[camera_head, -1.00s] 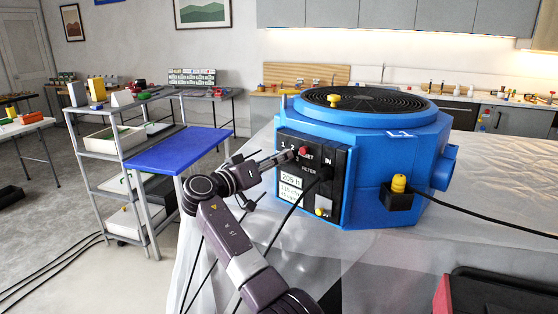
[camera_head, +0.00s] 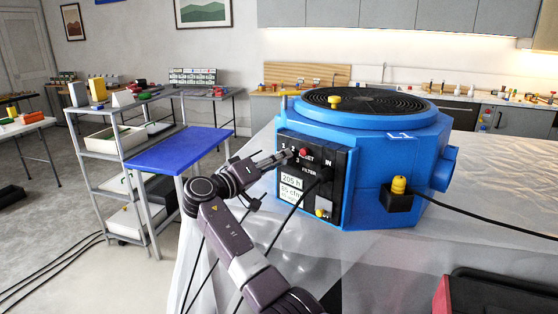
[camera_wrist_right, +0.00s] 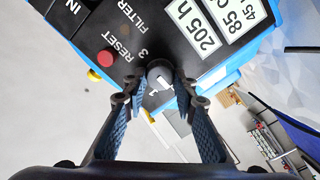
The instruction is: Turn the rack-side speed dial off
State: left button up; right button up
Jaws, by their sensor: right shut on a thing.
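The blue drying machine (camera_head: 385,160) stands on the covered table, with a black control panel (camera_head: 335,185) on its left face. The panel also shows in the right wrist view (camera_wrist_right: 95,35). The speed dial (camera_wrist_right: 158,73) is a small dark knob with a white mark, beside the numeral 3. My right gripper (camera_wrist_right: 160,82) is shut on the dial, one finger at each side. In the head view my right gripper (camera_head: 287,156) reaches the panel from the left and mostly hides the dial. My left gripper is not in view.
A red reset button (camera_wrist_right: 105,58) is close to the dial. White readouts (camera_wrist_right: 190,32) show 205 h and 85. A black cable hangs from the panel. A red and black case (camera_head: 490,295) is at front right.

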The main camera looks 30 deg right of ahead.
jog(key=o, duration=1.2)
jog(key=shift+c, duration=0.2)
jog(key=v, duration=1.2)
